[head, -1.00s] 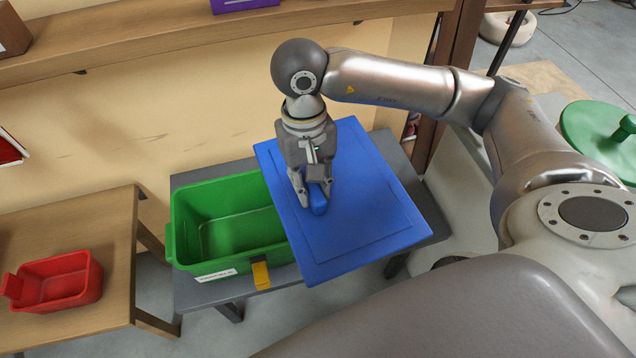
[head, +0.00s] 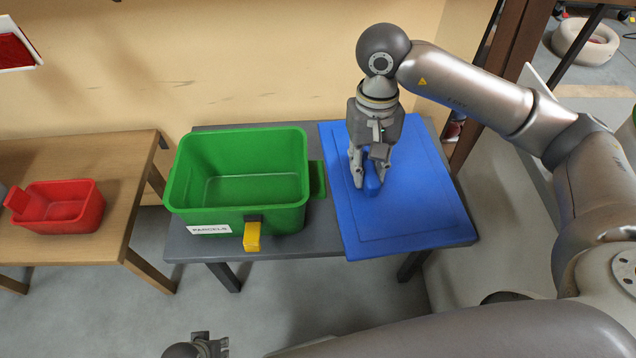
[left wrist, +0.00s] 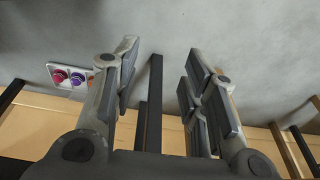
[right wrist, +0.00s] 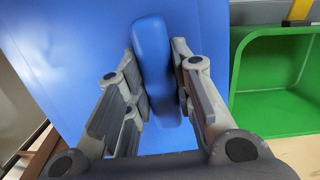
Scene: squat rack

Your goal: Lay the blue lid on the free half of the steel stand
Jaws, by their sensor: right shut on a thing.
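The blue lid (head: 420,215) is a flat panel with a raised handle, over the right half of the grey steel stand (head: 290,247). Its front edge reaches past the stand's front edge. Whether it touches the top I cannot tell. My right gripper (head: 370,182) is shut on the handle from above. The right wrist view shows the handle (right wrist: 152,60) between the fingers. The green crate (head: 190,222) fills the stand's left half, close beside the lid. My left gripper (head: 210,343) is low at the bottom edge; the left wrist view shows its fingers (left wrist: 162,62) apart and empty.
A wooden table (head: 90,247) with a red bin (head: 65,207) stands to the left. The beige wall (head: 270,60) is behind the stand. A brown post (head: 500,80) rises at the back right. A yellow clip (head: 252,236) hangs on the crate's front.

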